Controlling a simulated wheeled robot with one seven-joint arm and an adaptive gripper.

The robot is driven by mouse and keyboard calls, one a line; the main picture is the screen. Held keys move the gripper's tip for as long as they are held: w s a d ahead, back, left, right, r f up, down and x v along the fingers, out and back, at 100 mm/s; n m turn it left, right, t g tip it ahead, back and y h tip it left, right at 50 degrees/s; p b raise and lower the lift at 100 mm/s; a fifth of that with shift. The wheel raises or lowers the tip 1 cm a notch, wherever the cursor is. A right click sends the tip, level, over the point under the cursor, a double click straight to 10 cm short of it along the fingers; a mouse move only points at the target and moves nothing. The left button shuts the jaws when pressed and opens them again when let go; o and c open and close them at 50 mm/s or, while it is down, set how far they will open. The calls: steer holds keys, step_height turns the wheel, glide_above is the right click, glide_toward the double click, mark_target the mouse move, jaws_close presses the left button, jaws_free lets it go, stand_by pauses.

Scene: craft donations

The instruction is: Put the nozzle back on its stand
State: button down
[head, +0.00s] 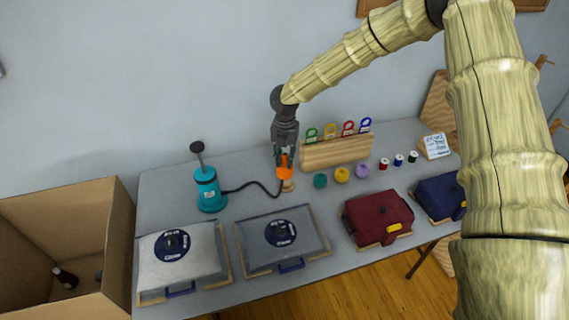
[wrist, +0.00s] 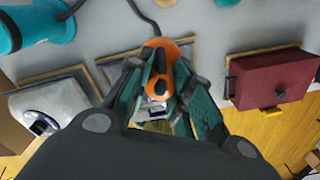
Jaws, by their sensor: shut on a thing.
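The orange nozzle (head: 285,173) hangs below my gripper (head: 284,157), which points down and is shut on it. A dark hose runs from the nozzle to the teal pump (head: 209,190) on the left. The small tan stand (head: 288,186) shows directly under the nozzle in the head view; I cannot tell whether they touch. In the wrist view the nozzle (wrist: 182,46) lies between the teal fingers of my gripper (wrist: 160,82), with the hose leading up from it. The stand is not clear in the wrist view.
A wooden rack (head: 337,153) with coloured rings stands close on the right. Grey case (head: 262,254), white case (head: 160,268) and red case (head: 360,228) line the table's front. A cardboard box (head: 112,235) stands left.

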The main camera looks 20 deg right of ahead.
steer(key=w+d+b, duration=0.2)
steer(key=w+d, duration=0.1)
steer(key=w, duration=0.7)
steer(key=shift+d+f+b, duration=0.15)
steer(key=shift+f+b, duration=3.1)
steer(key=shift+f, duration=4.45)
steer(key=shift+f+b, duration=0.7)
steer(key=shift+f, duration=0.65)
steer(key=c, duration=1.2)
jaws_free()
step_height(320, 180, up, 12)
steer(key=shift+r, duration=0.1)
